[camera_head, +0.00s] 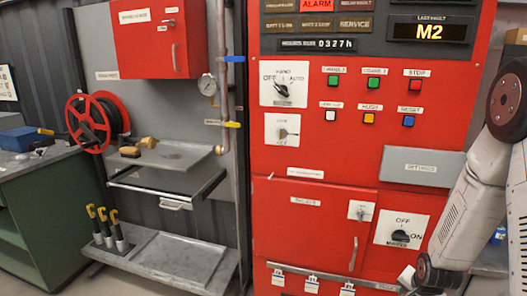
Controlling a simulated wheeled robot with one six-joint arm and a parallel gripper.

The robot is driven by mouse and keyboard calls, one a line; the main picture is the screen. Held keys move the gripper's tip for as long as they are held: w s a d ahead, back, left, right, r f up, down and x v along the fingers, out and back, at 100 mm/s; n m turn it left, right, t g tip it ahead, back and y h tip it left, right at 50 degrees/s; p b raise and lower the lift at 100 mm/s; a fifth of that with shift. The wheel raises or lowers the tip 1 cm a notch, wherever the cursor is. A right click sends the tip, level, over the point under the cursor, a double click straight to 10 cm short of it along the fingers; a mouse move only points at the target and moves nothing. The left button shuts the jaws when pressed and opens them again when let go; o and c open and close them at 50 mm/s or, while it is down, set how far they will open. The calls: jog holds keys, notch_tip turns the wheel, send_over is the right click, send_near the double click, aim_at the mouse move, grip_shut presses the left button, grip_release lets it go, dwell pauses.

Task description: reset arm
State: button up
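My arm (472,205) shows at the right edge, in front of the right side of the red control cabinet (315,235). Its upper joint is near the picture's right edge, and its light grey link slants down and left to a dark round joint near the bottom. I cannot make out my gripper's fingers in this view. The arm's lower end is below the main OFF/ON switch (401,236) and overlaps the cabinet's lower right part. Whether it touches the cabinet I cannot tell.
The cabinet carries a HAND/OFF/AUTO selector (283,88), several coloured buttons, a grey panel (422,166) and hanging tags (312,284). To the left are a shelf (160,155), a hose reel (97,121), a red box (160,40) and a green bench (40,215).

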jog(key=s+a+r+n+g, duration=0.1)
jog(key=s+a+r+n, duration=0.2)
jog(key=s+r, duration=0.6)
jog(key=s+a+r+n+g+y, duration=0.1)
jog(key=s+a+r+n, duration=0.3)
jog(key=s+a+r, duration=0.4)
jog(key=s+a+r+n+g, duration=0.1)
jog(key=s+a+r+n, duration=0.2)
jog(key=r, duration=1.4)
jog(key=s+a, duration=0.3)
jog(key=s, duration=0.3)
jog(key=shift+s+r+n, duration=0.25)
jog(key=shift+s+n, duration=0.1)
jog(key=shift+n, duration=0.05)
jog(key=shift+a, duration=0.1)
jog(key=shift+c, duration=0.4)
